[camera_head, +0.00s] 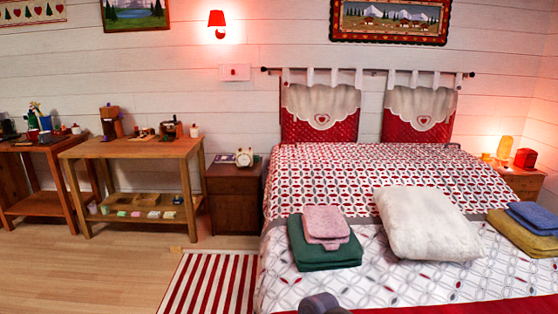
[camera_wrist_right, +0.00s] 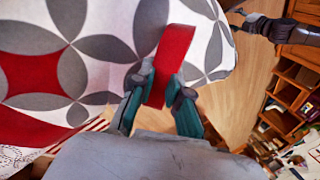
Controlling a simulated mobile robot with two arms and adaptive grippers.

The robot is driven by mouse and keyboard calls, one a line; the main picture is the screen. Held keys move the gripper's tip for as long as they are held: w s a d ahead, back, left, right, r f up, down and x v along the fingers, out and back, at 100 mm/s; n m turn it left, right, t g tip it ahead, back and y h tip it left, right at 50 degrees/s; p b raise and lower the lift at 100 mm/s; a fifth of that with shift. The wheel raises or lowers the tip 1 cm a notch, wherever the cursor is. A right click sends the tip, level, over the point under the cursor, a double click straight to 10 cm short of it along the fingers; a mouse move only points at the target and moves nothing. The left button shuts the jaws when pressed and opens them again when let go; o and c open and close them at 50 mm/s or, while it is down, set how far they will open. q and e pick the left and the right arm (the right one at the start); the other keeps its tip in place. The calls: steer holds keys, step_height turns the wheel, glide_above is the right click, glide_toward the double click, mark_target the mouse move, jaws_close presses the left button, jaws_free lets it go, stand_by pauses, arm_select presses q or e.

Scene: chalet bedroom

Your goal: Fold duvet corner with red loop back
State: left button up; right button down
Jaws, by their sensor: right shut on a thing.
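The duvet (camera_head: 400,182) is white with grey petals and red patches and covers the bed. In the right wrist view its patterned cloth (camera_wrist_right: 30,38) fills the upper left, with its edge hanging over the wooden floor. The red loop (camera_wrist_right: 174,52) is a wide band at that edge. My right gripper (camera_wrist_right: 160,86) is shut on the red loop, one finger on each side of it. The loop is out of sight in the head view. A dark gripper, my left (camera_wrist_right: 246,20), shows small at the top right of the wrist view, apart from the duvet; its jaws are unclear.
On the bed lie a white pillow (camera_head: 425,222), a green towel (camera_head: 322,252) with a pink one (camera_head: 327,224), and blue (camera_head: 535,216) and mustard (camera_head: 520,233) towels. A nightstand (camera_head: 234,198) and wooden table (camera_head: 135,149) stand left. A striped rug (camera_head: 208,285) lies beside the bed.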

steer(key=shift+w+d+f, duration=0.1)
steer(key=shift+w+d, duration=0.15)
steer(key=shift+d, duration=0.1)
arm_select(q)
steer(key=shift+f, duration=0.4)
